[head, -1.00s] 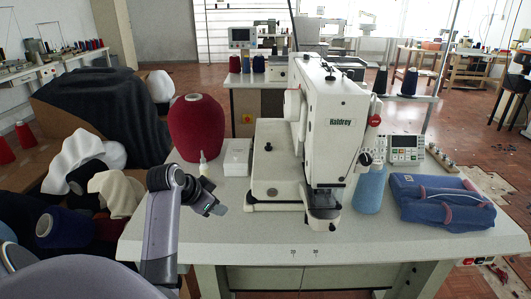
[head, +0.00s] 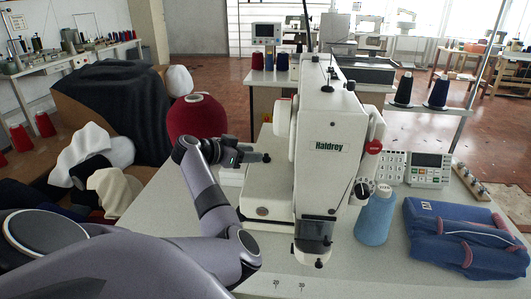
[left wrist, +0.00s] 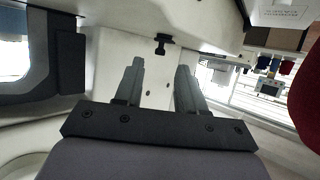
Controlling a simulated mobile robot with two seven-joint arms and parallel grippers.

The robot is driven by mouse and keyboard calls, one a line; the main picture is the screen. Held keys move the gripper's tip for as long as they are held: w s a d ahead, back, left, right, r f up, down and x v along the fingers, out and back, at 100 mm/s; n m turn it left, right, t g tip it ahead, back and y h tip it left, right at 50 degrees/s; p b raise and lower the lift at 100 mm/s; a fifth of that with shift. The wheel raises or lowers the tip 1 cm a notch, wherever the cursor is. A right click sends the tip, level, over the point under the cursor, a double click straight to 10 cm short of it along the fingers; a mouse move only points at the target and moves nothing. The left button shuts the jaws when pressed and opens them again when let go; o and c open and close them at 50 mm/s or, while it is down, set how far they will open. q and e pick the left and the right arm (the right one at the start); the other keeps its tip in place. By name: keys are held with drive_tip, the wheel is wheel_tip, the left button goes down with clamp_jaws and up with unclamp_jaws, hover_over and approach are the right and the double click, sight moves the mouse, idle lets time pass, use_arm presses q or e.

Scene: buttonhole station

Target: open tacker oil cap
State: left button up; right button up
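The white Haldrey tacker (head: 322,140) stands on the table. A small black knob-like cap (head: 266,157), which looks like the oil cap, is on its left side. It also shows in the left wrist view (left wrist: 161,44), standing out from the white housing. My left gripper (head: 250,157) points right at the cap. In the left wrist view its two fingers (left wrist: 160,70) are apart with nothing between them, and the cap lies just beyond the fingertips, roughly centred. I cannot tell whether they touch it. My right gripper is not in view.
A red yarn cone (head: 197,118) stands behind my left forearm. A blue cone (head: 375,217), a control panel (head: 428,168) and folded blue garments (head: 463,236) are right of the tacker. The table's front (head: 340,280) is clear. My arm hides the small items at the left.

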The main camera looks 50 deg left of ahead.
sight(265, 155)
use_arm(q)
drive_tip(key=shift+x, duration=2.6)
drive_tip(key=shift+f, duration=0.15)
clamp_jaws()
